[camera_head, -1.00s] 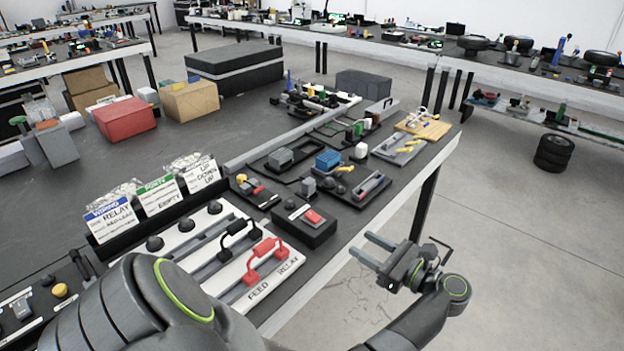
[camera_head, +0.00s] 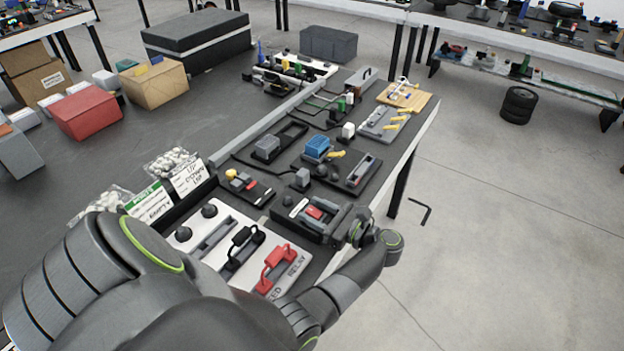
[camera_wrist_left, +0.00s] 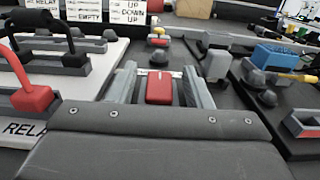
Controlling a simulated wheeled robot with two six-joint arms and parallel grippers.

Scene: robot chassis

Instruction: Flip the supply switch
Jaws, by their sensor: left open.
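A red rocker switch (camera_head: 314,212) sits on a dark box near the table's front edge; no readable label names it as the supply switch. My left gripper (camera_head: 322,214) is low at this box, its fingers reaching in from the front edge. In the left wrist view, the red rocker (camera_wrist_left: 159,88) lies between the two spread grey fingers of the gripper (camera_wrist_left: 160,76), with a gap on each side. Whether the fingers touch the box is unclear. My right gripper is not in view.
A panel with a black handle (camera_head: 243,243) and a red handle (camera_head: 277,266) lies close left of the box. A slider module (camera_head: 362,171) and a blue block module (camera_head: 317,147) stand behind it. Label cards (camera_head: 188,177) stand further left. Open floor lies right.

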